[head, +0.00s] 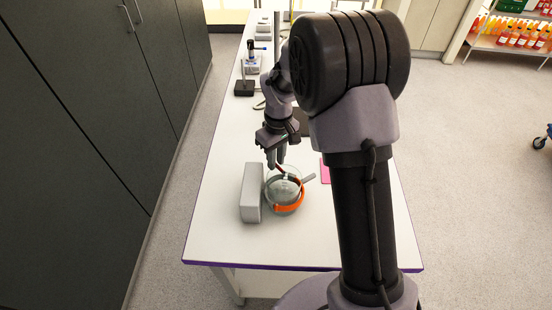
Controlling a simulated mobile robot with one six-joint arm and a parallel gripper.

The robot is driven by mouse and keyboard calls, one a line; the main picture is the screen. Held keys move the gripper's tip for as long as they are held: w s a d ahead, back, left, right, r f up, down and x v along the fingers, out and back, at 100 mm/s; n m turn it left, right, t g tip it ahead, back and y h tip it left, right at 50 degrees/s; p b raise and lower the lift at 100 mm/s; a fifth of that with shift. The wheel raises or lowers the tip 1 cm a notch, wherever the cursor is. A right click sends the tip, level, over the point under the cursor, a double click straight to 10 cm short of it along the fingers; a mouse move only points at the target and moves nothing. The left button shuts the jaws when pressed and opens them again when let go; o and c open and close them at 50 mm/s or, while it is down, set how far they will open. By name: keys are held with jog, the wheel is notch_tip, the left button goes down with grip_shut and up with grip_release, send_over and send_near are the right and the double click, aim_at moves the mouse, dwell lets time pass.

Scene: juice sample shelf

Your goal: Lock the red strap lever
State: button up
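A round glass vessel (283,190) stands on the white bench, with an orange band (289,208) showing along its front right side. A short grey bar (308,178) sticks out at its right. A small dark red piece (279,168) shows at the vessel's back rim, close to my fingertips; it may be the red strap lever, but it is too small to tell its position. My gripper (276,163) points down over the back of the vessel. Its fingers look close together; whether they touch or hold the red piece cannot be told.
A grey box (251,193) stands close to the vessel's left. A pink flat item (325,172) lies to the right, partly behind my arm. Lab stands (244,88) occupy the far bench. The front bench (225,238) is clear. A bottle shelf (515,40) is at the far right.

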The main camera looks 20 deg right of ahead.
grip_shut()
jog(key=shift+r, duration=0.1)
jog(key=n+p, duration=0.1)
jog(key=n, duration=0.1)
jog(key=a+n+p, duration=0.1)
jog(key=shift+s+r+n+p, duration=0.1)
jog(key=shift+s+n+p, duration=0.2)
jog(key=shift+n+p, duration=0.1)
jog(key=shift+s+a+n+p, duration=0.2)
jog(key=shift+n+p, duration=0.15)
jog(key=shift+n, duration=0.4)
jog(key=shift+s+a+n+p, duration=0.1)
jog(key=shift+s+n+p, duration=0.2)
jog(key=shift+n, duration=0.4)
jog(key=shift+s+a+n+p, duration=0.15)
jog(key=shift+n+p, duration=0.25)
jog(key=shift+n, duration=0.35)
jog(key=shift+o, duration=1.9)
grip_release()
jog(key=shift+w+f, duration=0.1)
jog(key=shift+f, duration=0.1)
